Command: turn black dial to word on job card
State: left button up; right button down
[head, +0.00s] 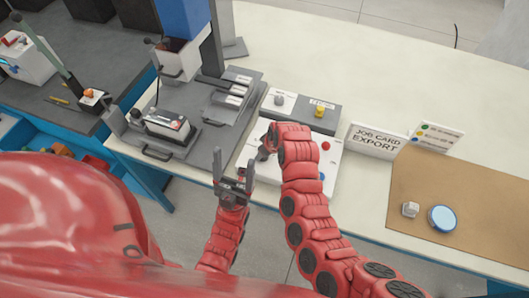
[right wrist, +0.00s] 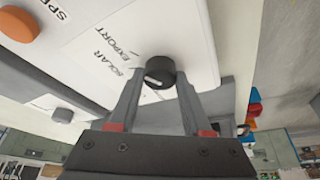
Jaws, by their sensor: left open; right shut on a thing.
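The black dial (right wrist: 158,72) sits on a white panel (right wrist: 110,40), with a short white mark on its face. The printed words EXPORT and SOLAR stand beside it. I cannot tell which word the mark lines up with. My right gripper (right wrist: 159,80) is shut on the dial, one finger on each side. In the head view that gripper (head: 265,146) reaches the white panel (head: 328,160), and the dial is hidden. The job card (head: 376,140) stands upright and reads JOB CARD EXPORT. My left gripper (head: 234,168) is open and empty, in front of the bench edge.
The panel carries a red button (head: 325,146) and a blue one. A battery fixture (head: 168,128) stands left. A brown mat (head: 460,195) with a blue-topped round item lies right.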

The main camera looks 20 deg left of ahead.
jog(key=shift+c, duration=1.7)
grip_release()
jog(key=shift+b+v, duration=0.4)
jog(key=shift+v, duration=0.45)
jog(key=p+v, duration=0.3)
jog(key=v, duration=1.2)
jog(key=shift+d+r, duration=0.2)
jog(key=shift+r, duration=0.05)
jog(key=shift+s, duration=0.1)
